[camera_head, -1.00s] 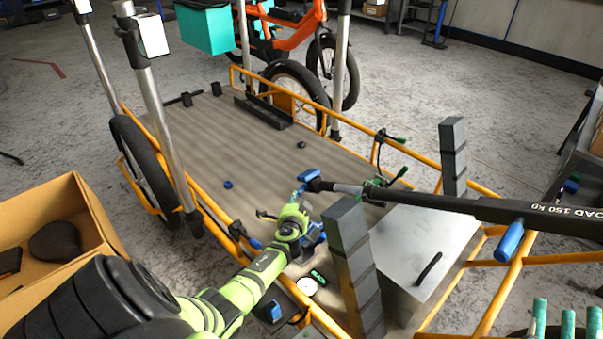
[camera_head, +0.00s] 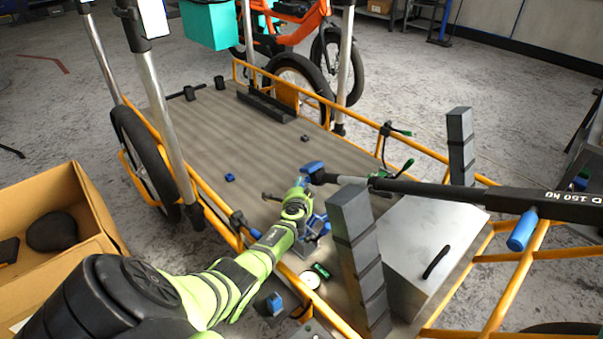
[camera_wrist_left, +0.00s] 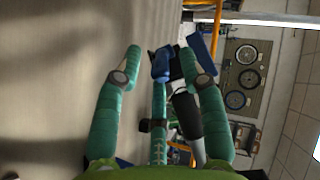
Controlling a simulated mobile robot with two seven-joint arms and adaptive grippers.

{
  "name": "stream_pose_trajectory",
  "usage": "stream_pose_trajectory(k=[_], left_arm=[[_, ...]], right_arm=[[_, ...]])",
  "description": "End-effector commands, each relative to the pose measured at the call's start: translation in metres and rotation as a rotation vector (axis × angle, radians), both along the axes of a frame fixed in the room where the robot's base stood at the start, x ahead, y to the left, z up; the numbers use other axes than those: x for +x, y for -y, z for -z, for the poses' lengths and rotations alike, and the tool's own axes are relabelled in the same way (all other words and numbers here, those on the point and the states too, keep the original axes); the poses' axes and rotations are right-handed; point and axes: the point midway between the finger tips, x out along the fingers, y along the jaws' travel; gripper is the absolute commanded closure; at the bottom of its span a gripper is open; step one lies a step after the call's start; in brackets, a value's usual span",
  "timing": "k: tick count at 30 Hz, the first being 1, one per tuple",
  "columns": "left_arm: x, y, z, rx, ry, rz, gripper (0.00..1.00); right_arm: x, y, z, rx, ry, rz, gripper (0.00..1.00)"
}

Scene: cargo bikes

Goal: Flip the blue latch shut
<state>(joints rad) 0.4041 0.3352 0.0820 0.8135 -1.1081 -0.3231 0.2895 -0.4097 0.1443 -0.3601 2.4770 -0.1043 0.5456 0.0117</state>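My left gripper (camera_head: 299,190) is above the cargo deck in the head view, close to the blue end piece (camera_head: 313,167) of a long black bar. In the left wrist view, the green fingers of my left gripper (camera_wrist_left: 163,68) are spread apart with nothing clamped between them. A blue piece (camera_wrist_left: 161,62) shows between the fingertips, in front of a dark bar. I cannot tell whether the fingers touch it. Which blue part is the latch is unclear. My right gripper is out of view.
The black bar (camera_head: 440,190) crosses above the deck (camera_head: 215,120). A dark upright post (camera_head: 357,255) and a grey box (camera_head: 425,240) stand right of my arm. A small blue block (camera_head: 230,177) lies on the deck. A cardboard box (camera_head: 70,235) stands at the left.

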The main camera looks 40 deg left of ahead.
Motion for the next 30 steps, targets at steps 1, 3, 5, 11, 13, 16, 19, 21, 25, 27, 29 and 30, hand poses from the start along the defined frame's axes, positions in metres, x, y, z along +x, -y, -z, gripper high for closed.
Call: stream_pose_trajectory(k=[1,3,5,11,13,16,19,21,25,27,29,30], left_arm=[[-0.0001,0.0,0.0,0.0,0.0,0.0,0.83],[-0.0002,-0.0001,0.0,0.0,0.0,0.0,1.0],[-0.0002,0.0,0.0001,0.0,0.0,0.0,1.0],[0.0011,0.0014,-0.0008,0.0,-0.004,-0.012,1.0],[0.0033,0.0031,-0.0025,0.001,-0.017,-0.043,1.0],[0.0048,0.006,-0.0035,0.002,-0.043,-0.091,1.0],[0.0048,0.007,-0.0037,0.004,-0.06,-0.116,1.0],[0.0046,0.0071,-0.0033,0.004,-0.064,-0.12,1.0],[0.0044,0.0072,-0.003,0.005,-0.064,-0.119,1.0],[0.0044,0.0072,-0.003,0.004,-0.063,-0.119,1.0],[0.0043,0.0073,-0.0029,0.004,-0.063,-0.119,0.6],[0.0043,0.0073,-0.0029,0.005,-0.064,-0.119,0.59]], right_arm=[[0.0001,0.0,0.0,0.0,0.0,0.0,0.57],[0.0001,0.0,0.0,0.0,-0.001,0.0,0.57],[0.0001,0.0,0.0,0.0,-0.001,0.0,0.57],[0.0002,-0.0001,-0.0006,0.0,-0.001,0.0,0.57],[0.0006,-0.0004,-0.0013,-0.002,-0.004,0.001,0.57],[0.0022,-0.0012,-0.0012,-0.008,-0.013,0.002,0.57],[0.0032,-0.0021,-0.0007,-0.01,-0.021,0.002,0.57],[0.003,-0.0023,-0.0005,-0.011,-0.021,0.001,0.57],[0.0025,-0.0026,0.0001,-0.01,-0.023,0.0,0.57],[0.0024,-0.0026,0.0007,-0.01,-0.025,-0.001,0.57],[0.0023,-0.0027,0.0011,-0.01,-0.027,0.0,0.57],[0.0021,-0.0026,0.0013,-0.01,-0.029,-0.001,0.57]])
